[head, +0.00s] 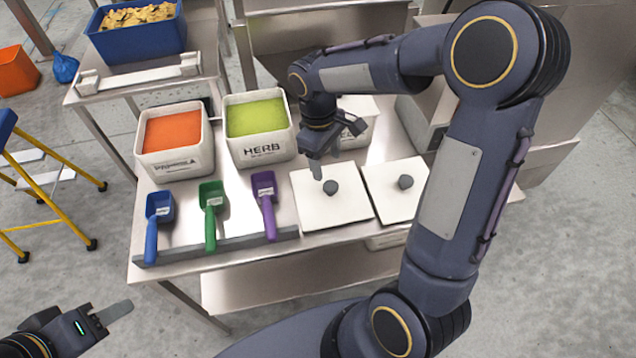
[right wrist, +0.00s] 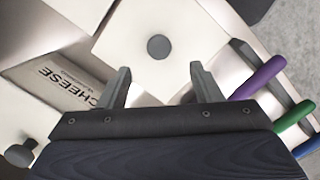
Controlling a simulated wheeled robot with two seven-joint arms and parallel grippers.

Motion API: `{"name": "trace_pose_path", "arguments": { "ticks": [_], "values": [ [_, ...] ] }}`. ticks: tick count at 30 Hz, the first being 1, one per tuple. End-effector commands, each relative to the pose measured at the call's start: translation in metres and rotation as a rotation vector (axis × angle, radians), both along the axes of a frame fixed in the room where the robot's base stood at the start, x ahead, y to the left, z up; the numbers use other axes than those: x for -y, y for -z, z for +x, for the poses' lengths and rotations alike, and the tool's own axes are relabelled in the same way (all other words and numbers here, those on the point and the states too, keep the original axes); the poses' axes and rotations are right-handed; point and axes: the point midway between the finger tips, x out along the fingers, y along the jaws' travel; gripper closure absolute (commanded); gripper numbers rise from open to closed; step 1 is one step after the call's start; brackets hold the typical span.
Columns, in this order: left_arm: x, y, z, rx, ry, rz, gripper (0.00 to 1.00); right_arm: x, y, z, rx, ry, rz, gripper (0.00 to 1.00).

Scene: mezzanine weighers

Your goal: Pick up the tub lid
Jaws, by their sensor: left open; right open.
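Two white square tub lids with round dark grey knobs lie flat on the steel table: a left lid (head: 318,211) and a right lid (head: 385,177). My right gripper (head: 326,163) is open and empty above the left lid, near its knob (head: 330,187). In the right wrist view that lid (right wrist: 125,42) and its knob (right wrist: 158,47) lie beyond the open fingers (right wrist: 159,70), apart from them. Another knob (right wrist: 20,153) shows at the lower left there. My left gripper (head: 108,312) is open and empty at the lower left, away from the table.
Blue, green and purple scoops (head: 265,200) lie left of the lids. Behind stand an orange-filled tub (head: 175,165), a green-filled HERB tub (head: 262,150) and a CHEESE tub (right wrist: 55,85), partly hidden by my right arm in the head view. A yellow-legged step stool (head: 40,205) stands left.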

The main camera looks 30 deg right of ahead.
Motion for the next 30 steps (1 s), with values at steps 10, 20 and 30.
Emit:
{"name": "trace_pose_path", "arguments": {
  "ticks": [10, 20, 30],
  "values": [
    [0.0, -0.002, 0.0, 0.0, 0.0, 0.0, 0.55, 0.003, 0.035, -0.004, -0.01, -0.006, -0.005, 0.41],
    [0.0, -0.006, 0.0, 0.0, 0.0, 0.0, 0.55, 0.008, 0.077, -0.011, -0.008, -0.006, -0.005, 0.41],
    [0.0, -0.006, 0.0, 0.0, 0.0, 0.0, 0.55, 0.008, 0.079, -0.01, -0.005, -0.005, -0.005, 0.53]
  ]
}}
